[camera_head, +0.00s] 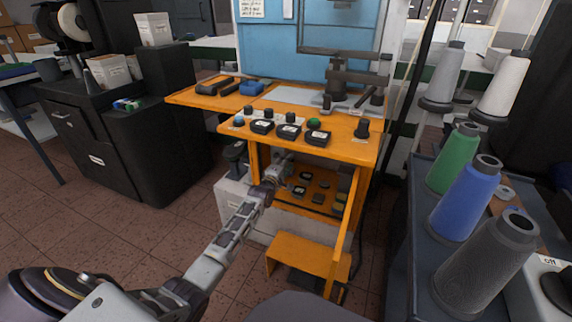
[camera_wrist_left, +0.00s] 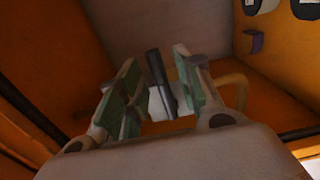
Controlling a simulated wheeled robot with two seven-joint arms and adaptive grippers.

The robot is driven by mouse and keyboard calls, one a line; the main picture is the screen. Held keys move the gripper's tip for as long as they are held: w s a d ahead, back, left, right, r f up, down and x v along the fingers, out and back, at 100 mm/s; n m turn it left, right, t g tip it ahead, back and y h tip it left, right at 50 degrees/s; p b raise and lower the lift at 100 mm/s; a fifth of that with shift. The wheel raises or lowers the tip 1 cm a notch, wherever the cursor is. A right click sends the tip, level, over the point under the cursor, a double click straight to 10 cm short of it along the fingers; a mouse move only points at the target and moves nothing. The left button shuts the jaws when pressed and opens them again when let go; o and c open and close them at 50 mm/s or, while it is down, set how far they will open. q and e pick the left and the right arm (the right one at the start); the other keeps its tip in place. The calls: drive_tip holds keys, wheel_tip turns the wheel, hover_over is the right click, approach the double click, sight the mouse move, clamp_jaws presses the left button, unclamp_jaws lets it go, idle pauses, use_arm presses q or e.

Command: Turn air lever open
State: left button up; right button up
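The orange workstation (camera_head: 262,130) stands in the middle of the head view, with an open lower bay under its panel. My left arm reaches into this bay, and my left gripper (camera_head: 284,170) is at its left side. In the left wrist view my left gripper (camera_wrist_left: 158,88) has two green-padded fingers standing apart. A dark upright bar (camera_wrist_left: 155,70), which looks like the air lever, shows in the gap between them with a pale part at its lower end. The fingers do not clearly touch it. In the head view the lever cannot be made out behind the gripper. My right gripper is not in view.
Orange bay walls (camera_wrist_left: 50,50) lie close around the left gripper. Small round parts (camera_wrist_left: 307,8) sit at the upper right of the wrist view. A control panel (camera_head: 340,145) overhangs the bay. A cart with thread cones (camera_head: 465,205) stands at the right.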

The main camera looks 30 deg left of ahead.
use_arm(q)
drive_tip(key=c, duration=0.6)
clamp_jaws()
